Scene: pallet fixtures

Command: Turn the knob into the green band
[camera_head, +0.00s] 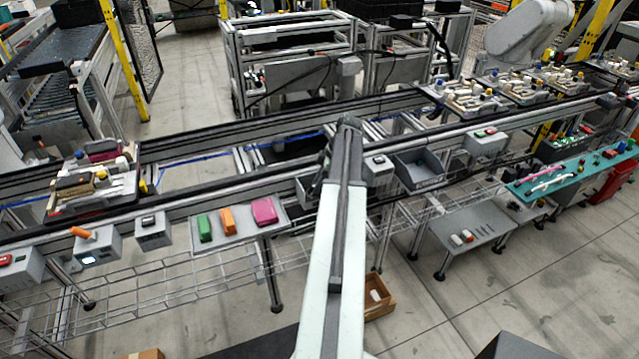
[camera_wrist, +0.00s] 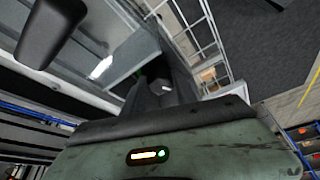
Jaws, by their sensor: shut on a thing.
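In the wrist view, the dark jaws of my gripper (camera_wrist: 160,92) are shut on a dark knob (camera_wrist: 166,87) with a small white mark. The jaws hide most of the knob. In the head view, my gripper (camera_head: 319,184) is low behind my arm, at a grey box (camera_head: 304,188) on the rail's front side. My arm hides the knob there.
A tray (camera_head: 280,218) with green, orange and pink blocks is to the left. A box with an orange handle (camera_head: 84,240) stands further left.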

